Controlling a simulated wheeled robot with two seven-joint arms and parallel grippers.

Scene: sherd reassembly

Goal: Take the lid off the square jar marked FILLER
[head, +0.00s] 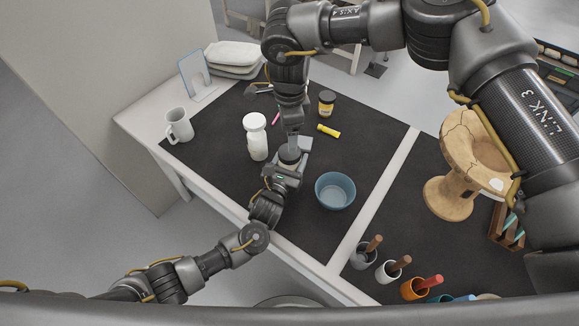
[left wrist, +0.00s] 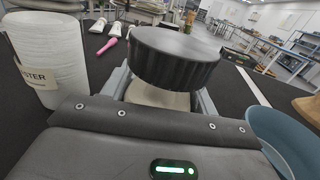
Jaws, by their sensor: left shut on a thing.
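The jar (left wrist: 158,97) shows as a pale body between my left gripper's jaws in the left wrist view. Its marking is not visible. A wide, round black lid (left wrist: 177,57) with a ribbed side sits over its top. My left gripper (head: 293,153) is shut on the jar body, below the lid. My right gripper (head: 293,128) points down and overlaps the far side of the lid in the head view. Its jaws and any contact are unclear, and it does not show in the left wrist view.
A white container (head: 256,140), partly lettered "STER" in the left wrist view (left wrist: 50,68), stands left of the jar. A blue bowl (head: 335,191) stands close on the right.

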